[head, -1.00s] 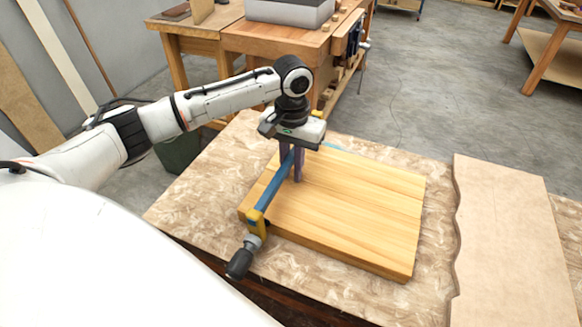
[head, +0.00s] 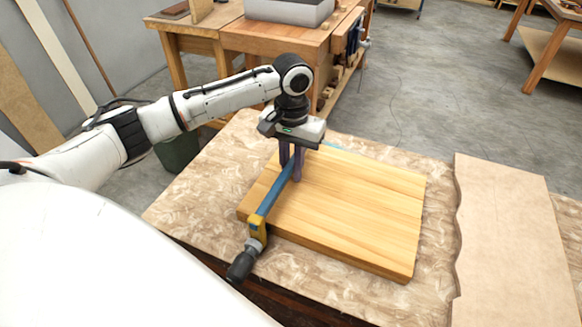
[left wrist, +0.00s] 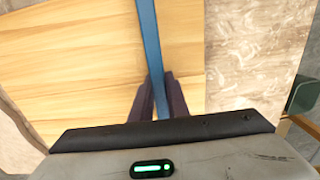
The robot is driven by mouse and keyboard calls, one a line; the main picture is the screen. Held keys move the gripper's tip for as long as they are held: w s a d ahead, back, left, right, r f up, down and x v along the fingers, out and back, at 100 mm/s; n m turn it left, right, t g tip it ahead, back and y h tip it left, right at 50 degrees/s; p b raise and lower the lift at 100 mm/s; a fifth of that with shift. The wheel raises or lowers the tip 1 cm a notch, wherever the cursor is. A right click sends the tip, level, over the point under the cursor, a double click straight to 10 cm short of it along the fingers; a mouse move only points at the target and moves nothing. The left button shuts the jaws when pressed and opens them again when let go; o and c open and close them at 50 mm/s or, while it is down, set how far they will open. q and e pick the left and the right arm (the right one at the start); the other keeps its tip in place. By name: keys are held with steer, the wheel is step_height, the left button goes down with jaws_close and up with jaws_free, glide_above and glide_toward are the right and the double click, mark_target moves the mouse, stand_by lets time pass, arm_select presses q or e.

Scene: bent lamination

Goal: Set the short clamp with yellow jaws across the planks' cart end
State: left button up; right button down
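The short clamp has a blue bar (head: 271,192), a yellow jaw (head: 257,228) and a black handle at its near end. Its bar lies across the left part of the wooden planks (head: 350,210), with the near jaw at their front edge. The far jaw is hidden behind my left gripper (head: 292,178). The gripper points down over the planks with one dark finger on each side of the bar. In the left wrist view the blue bar (left wrist: 149,40) runs between the two fingers (left wrist: 161,78), which look slightly parted. My right gripper is not in view.
The planks lie on a mottled board tabletop (head: 205,190), with bare room around them. A plain brown panel (head: 510,240) lies at the right. A wooden workbench (head: 270,40) stands behind, across open floor.

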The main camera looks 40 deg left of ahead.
arm_select(q)
steer(key=shift+o, duration=0.5)
step_height(320, 180, up, 10)
steer(key=shift+f, duration=0.2)
steer(key=shift+s+r, duration=0.1)
steer(key=shift+r, duration=0.25)
steer(key=shift+r, duration=0.1)
steer(key=shift+r+p, duration=0.3)
steer(key=shift+r, duration=2.6)
step_height(320, 180, up, 5)
steer(key=shift+s+f, duration=0.1)
